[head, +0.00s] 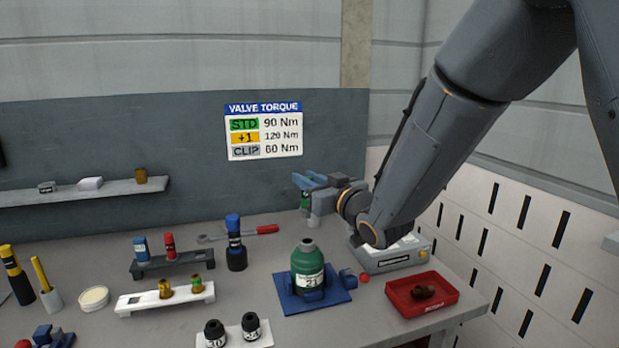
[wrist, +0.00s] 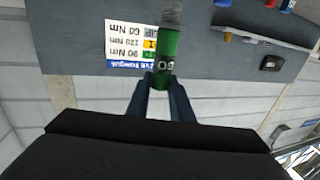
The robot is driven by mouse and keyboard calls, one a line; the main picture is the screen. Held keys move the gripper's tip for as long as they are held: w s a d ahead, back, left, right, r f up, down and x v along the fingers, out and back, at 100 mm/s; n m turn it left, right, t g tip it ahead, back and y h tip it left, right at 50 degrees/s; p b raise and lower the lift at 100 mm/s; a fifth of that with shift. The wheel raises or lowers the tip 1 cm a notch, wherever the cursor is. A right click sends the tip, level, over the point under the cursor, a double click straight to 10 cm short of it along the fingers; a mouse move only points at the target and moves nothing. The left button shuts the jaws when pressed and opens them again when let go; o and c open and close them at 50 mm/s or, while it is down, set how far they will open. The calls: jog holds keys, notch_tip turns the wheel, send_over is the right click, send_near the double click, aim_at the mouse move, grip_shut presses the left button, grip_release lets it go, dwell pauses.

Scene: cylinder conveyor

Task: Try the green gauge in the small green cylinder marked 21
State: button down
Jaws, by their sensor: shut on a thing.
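The small green cylinder marked 21 (head: 308,271) stands upright on a blue base plate (head: 287,294) on the bench. Its grey neck points up and looks open and bare. My gripper (head: 308,186) is above and behind it, clear of the bench. The gripper is shut on the green gauge (wrist: 168,60), which also shows between the blue fingers in the head view (head: 305,201). In the wrist view the gauge has a green body, a dark band with pale ring marks and a grey end pointing away from the fingers (wrist: 163,84). The gauge is apart from the cylinder.
A dark rack (head: 172,262) holds a blue and a red gauge. A white rack (head: 165,302) holds brass valves. A blue-topped tool (head: 235,243) stands left of the cylinder.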

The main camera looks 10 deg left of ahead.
aim_at(309, 214)
notch_tip(309, 214, down, 5)
jog(key=b, duration=0.3)
jog(key=shift+f+b, duration=0.3)
jog(key=shift+f, duration=0.2)
jog(key=shift+s+d+r, duration=0.1)
jog(key=shift+s+d, duration=0.05)
jog(key=shift+f+b, duration=1.3)
jog(key=shift+f, duration=0.25)
dwell(0.5)
jog(key=shift+r, duration=0.15)
dwell(0.7)
jog(key=shift+r+p, duration=2.2)
jog(key=shift+r, duration=1.45)
